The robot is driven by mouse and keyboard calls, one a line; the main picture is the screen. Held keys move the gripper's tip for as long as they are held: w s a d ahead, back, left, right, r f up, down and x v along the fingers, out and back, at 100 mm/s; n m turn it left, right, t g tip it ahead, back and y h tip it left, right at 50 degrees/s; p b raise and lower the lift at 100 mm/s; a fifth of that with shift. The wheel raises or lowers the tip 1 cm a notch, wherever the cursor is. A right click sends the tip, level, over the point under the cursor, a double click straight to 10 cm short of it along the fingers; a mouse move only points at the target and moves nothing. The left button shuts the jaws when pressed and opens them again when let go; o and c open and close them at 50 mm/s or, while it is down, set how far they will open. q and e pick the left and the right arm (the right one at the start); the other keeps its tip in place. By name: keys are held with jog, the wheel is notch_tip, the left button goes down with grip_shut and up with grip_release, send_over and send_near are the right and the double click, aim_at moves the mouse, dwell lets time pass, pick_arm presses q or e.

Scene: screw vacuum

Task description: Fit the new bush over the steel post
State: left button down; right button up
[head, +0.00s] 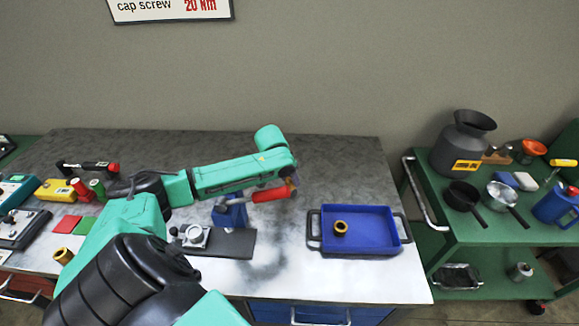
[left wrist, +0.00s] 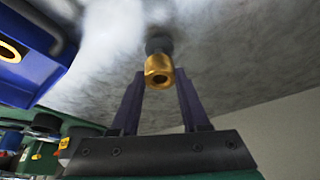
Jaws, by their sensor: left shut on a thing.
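My left gripper (left wrist: 160,78) is shut on a brass bush (left wrist: 158,70), held between the two dark fingertips in the left wrist view. In the head view this gripper (head: 292,184) is above the bench, left of the blue tray, and the held bush is hard to make out. A silver fixture (head: 195,236) stands on a dark plate (head: 232,244) below my forearm; I cannot clearly tell the steel post there. A second brass bush (head: 340,228) is in the blue tray (head: 362,247). A third (head: 63,255) lies at the bench's front left. My right gripper is out of view.
A red handle (head: 268,194) and a blue stand (head: 229,214) are just under my left forearm. Several tools and coloured pieces crowd the bench's left. A green cart (head: 480,235) with pots stands at the right. The bench behind the tray is clear.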

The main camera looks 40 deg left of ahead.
pick_arm(q)
jog(key=shift+a+f, duration=0.1)
jog(key=shift+f, duration=0.2)
jog(key=shift+f, duration=0.2)
jog(key=shift+f, duration=0.4)
jog(key=shift+c, duration=2)
grip_release()
jog(key=shift+r, duration=0.1)
